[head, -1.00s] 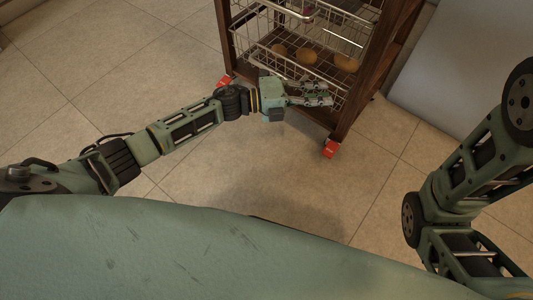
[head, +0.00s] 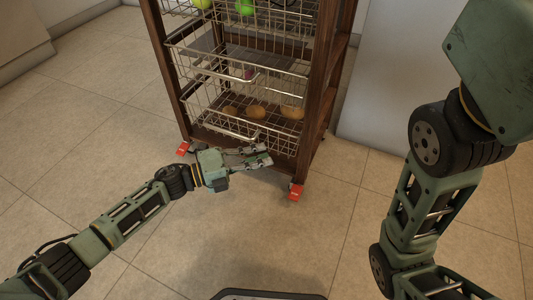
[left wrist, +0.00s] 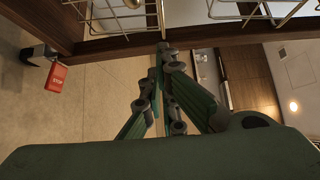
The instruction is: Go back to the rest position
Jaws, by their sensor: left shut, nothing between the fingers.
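My left gripper (head: 258,158) is in front of the lower part of a wooden rack (head: 318,90) with wire baskets. It is shut and empty, its fingers pointing right in the head view. In the left wrist view its fingertips (left wrist: 163,50) meet close to the rack's lower rail (left wrist: 200,36); I cannot tell whether they touch it. My right arm (head: 425,190) is folded at the right of the head view, and its gripper is out of view.
The bottom wire basket (head: 200,98) holds several brown potato-like items (head: 257,112). Green round items (head: 245,7) are in the top basket. The rack stands on red-tabbed casters (head: 296,191). Tiled floor (head: 90,130) is clear at left and in front.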

